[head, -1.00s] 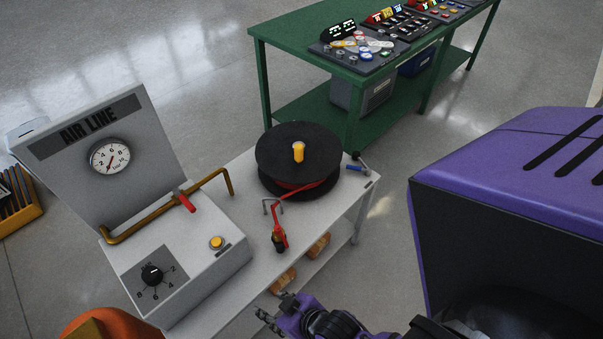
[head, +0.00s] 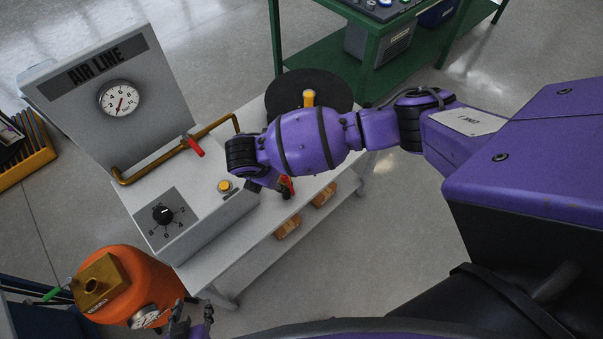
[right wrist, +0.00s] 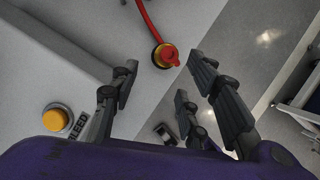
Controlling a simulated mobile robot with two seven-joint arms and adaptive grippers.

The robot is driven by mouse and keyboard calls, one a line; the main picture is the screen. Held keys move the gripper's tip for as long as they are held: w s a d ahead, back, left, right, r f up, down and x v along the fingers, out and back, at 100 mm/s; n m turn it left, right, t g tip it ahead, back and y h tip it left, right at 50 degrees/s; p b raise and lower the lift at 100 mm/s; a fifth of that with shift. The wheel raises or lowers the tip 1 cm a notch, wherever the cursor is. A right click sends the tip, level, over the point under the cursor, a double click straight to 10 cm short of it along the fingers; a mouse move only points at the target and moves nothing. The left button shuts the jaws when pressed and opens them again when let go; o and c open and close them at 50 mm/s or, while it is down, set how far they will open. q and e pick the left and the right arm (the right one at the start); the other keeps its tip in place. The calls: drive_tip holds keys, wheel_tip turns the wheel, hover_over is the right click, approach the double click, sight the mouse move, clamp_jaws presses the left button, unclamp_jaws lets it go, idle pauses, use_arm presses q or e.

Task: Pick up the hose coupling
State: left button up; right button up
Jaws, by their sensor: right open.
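The hose coupling, a red and brass fitting on the end of a red hose, lies on the grey bench. In the right wrist view the coupling (right wrist: 166,56) is just ahead of my right gripper (right wrist: 162,75), whose fingers are spread and empty. In the head view the coupling (head: 286,186) shows only partly below my right wrist, which hides the hose. The right gripper (head: 256,185) is mostly hidden there by its own arm. My left gripper (head: 192,312) is at the bottom edge, partly cut off, its fingers apart, beside an orange tank.
An air line panel with a gauge (head: 121,98), a brass pipe with a red handle (head: 194,146) and a yellow bleed button (head: 225,186) stand left of the coupling. A black hose reel (head: 285,91) is behind. The orange tank (head: 140,275) stands in front.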

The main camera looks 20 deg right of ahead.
sight(282, 179)
drive_tip(key=x, duration=0.7)
drive_tip(key=shift+w+d+f, duration=0.1)
drive_tip(key=shift+d, duration=0.2)
clamp_jaws()
